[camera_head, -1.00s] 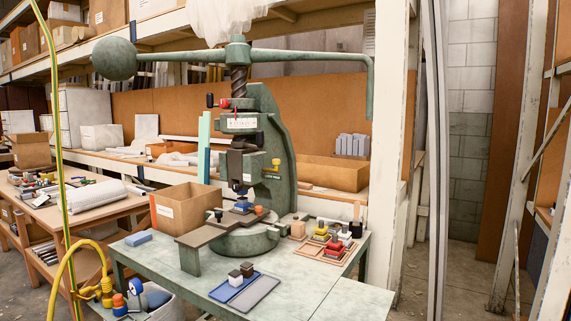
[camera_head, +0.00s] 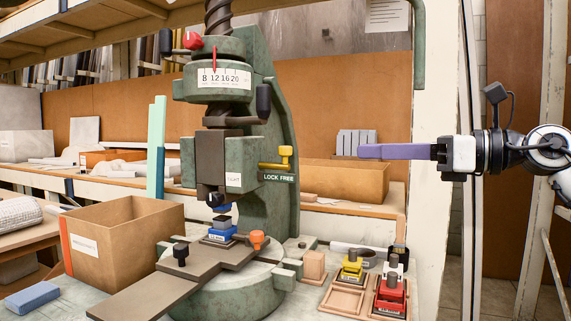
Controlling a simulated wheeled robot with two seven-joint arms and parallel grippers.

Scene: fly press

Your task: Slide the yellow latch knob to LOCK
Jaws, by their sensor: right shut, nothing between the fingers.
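The yellow latch knob (camera_head: 285,152) sits on the right side of the green fly press (camera_head: 273,110), on a yellow bar. A dark label (camera_head: 279,178) reading LOCK FREE is just below it, and the knob is above the label's FREE end. My right gripper (camera_head: 364,152) comes in from the right with its purple fingers shut and empty, pointing left. In the picture it is at about the knob's height, to its right, with a gap between. My left gripper is not in view.
A cardboard box (camera_head: 128,222) stands left of the press. An orange knob (camera_head: 257,238) is on the press bed. A shelf post (camera_head: 437,220) stands below my right gripper.

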